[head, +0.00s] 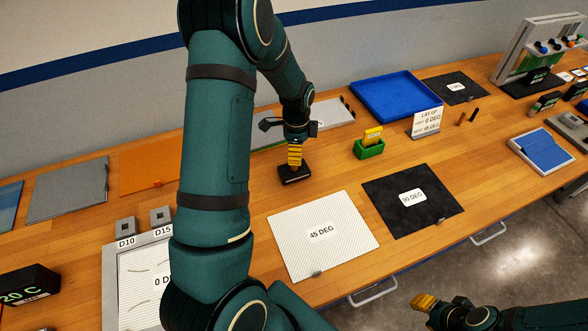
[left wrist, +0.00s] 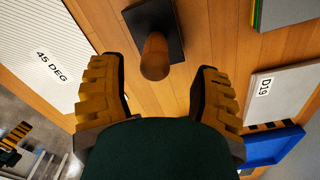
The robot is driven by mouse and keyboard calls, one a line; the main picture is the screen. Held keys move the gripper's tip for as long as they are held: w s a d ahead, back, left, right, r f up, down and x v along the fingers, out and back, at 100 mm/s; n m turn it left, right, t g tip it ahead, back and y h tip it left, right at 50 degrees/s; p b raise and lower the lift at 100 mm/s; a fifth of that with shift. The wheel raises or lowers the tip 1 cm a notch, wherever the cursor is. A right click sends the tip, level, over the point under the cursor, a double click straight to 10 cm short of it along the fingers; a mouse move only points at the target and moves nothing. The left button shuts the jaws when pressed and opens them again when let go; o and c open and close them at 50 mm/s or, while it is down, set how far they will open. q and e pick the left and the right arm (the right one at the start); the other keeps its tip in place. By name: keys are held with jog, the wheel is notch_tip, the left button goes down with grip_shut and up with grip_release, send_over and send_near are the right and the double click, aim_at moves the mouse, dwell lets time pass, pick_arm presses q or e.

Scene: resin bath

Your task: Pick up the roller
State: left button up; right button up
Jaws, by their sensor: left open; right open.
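What looks like the roller shows in the left wrist view as a brown wooden handle (left wrist: 155,55) standing up from a dark block on a black base (left wrist: 174,22). In the head view the black base (head: 294,175) lies on the bench, and my left gripper hides most of the handle. My left gripper (head: 295,164) points down right above it. In the left wrist view its yellow fingers (left wrist: 157,72) are open, one on each side of the handle with gaps. My right gripper (head: 424,302) is open and empty, low over the floor in front of the bench.
The white 45 DEG sheet (head: 345,251) and black 90 DEG sheet (head: 392,212) lie in front of the base. A green box (head: 369,150) holding something yellow stands to the right, with a blue tray (head: 394,81) behind. Bare wood surrounds the base.

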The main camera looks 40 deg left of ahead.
pick_arm(q)
jog(key=f, duration=0.4)
jog(key=shift+s+f, duration=0.25)
jog(key=shift+s, duration=0.15)
grip_shut()
